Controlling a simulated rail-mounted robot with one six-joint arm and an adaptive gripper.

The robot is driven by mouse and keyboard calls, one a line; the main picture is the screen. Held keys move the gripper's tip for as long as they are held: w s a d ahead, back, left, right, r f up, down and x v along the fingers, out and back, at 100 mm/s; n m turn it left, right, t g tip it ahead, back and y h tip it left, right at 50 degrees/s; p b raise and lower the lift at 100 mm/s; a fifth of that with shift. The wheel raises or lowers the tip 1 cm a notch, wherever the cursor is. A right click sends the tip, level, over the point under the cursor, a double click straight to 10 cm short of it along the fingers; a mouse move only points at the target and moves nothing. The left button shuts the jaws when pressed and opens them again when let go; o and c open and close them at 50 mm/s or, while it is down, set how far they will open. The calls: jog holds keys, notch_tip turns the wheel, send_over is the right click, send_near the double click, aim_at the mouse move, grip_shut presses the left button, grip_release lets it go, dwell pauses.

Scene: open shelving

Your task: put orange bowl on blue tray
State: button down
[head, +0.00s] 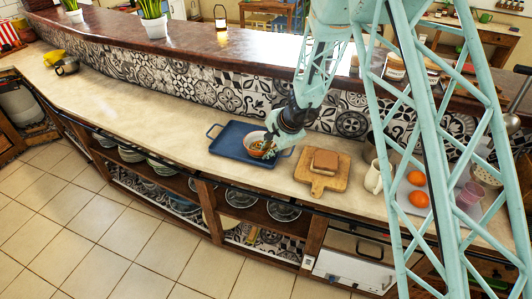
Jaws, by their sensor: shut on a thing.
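The orange bowl (257,151) has a patterned inside and appears at the right part of the blue tray (226,146). Whether it rests on the tray or hangs slightly above it cannot be told. The blue tray lies flat on the pale counter and has a handle at each end. My gripper (273,140) comes down from the upper right and is shut on the bowl's right rim. My arm hides part of the counter and tiled wall behind; the fingertips are small and partly hidden.
A wooden board (335,180) with a brown block (326,160) lies right of the tray. A white mug (374,178) and a pale tray with oranges (418,199) are further right. A tiled wall and raised bar top (220,48) run behind.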

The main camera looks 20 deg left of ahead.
jog(key=shift+f, duration=0.15)
jog(key=c, duration=2.7)
grip_release()
jog(key=shift+r, duration=0.25)
jog(key=shift+p+v, duration=0.85)
jog(key=shift+v, duration=5.1)
jog(key=shift+s, duration=0.1)
